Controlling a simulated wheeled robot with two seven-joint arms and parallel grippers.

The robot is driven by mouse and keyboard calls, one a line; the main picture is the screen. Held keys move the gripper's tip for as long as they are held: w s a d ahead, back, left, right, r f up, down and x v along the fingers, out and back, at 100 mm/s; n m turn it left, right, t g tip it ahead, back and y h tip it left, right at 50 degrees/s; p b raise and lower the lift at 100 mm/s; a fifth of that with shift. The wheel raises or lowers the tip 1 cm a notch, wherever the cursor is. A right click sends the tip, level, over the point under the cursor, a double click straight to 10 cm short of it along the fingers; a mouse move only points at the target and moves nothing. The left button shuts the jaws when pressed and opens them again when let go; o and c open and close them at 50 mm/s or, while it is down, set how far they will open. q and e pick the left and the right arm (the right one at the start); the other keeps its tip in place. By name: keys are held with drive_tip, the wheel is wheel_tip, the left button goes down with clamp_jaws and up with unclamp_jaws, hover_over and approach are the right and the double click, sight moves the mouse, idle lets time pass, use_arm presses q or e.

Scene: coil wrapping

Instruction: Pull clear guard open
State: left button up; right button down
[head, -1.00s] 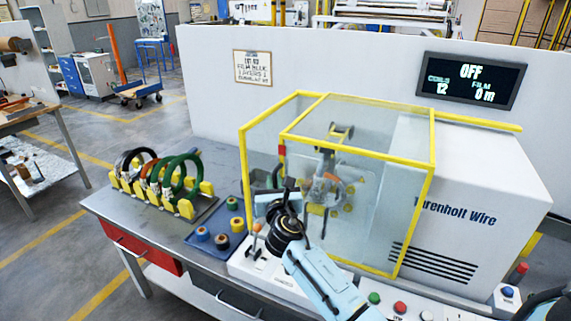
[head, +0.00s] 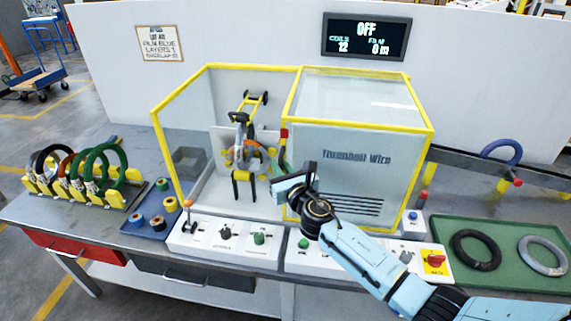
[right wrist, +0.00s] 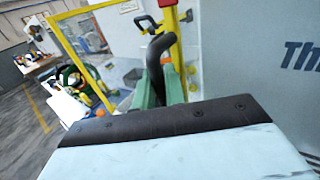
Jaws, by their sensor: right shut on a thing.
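The clear guard (head: 362,140) has a yellow frame and stands at the right, in front of the grey machine housing. The left part of the yellow-framed enclosure is open at the front, and the wrapping head (head: 242,150) shows inside it. My right gripper (head: 284,178) is at the guard's left front edge. In the right wrist view, its green fingers (right wrist: 160,85) are shut on the dark curved guard handle (right wrist: 157,52). In the head view the gripper mostly hides the handle. My left gripper is not in view.
A control panel (head: 208,236) with knobs and buttons runs below the enclosure. A coil rack (head: 85,185) and a blue tray of film rolls (head: 143,221) stand at left. A green tray (head: 483,281) with two rings lies at right. The display (head: 366,36) reads OFF.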

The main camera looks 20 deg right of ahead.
drive_tip(key=shift+s+d+f, duration=0.1)
drive_tip(key=shift+d, duration=0.05)
drive_tip(key=c, duration=1.8)
unclamp_jaws()
drive_tip(key=shift+s, duration=0.1)
drive_tip(key=s, duration=0.9)
drive_tip(key=s+d, duration=0.1)
drive_tip(key=s, duration=0.3)
drive_tip(key=shift+s, duration=0.15)
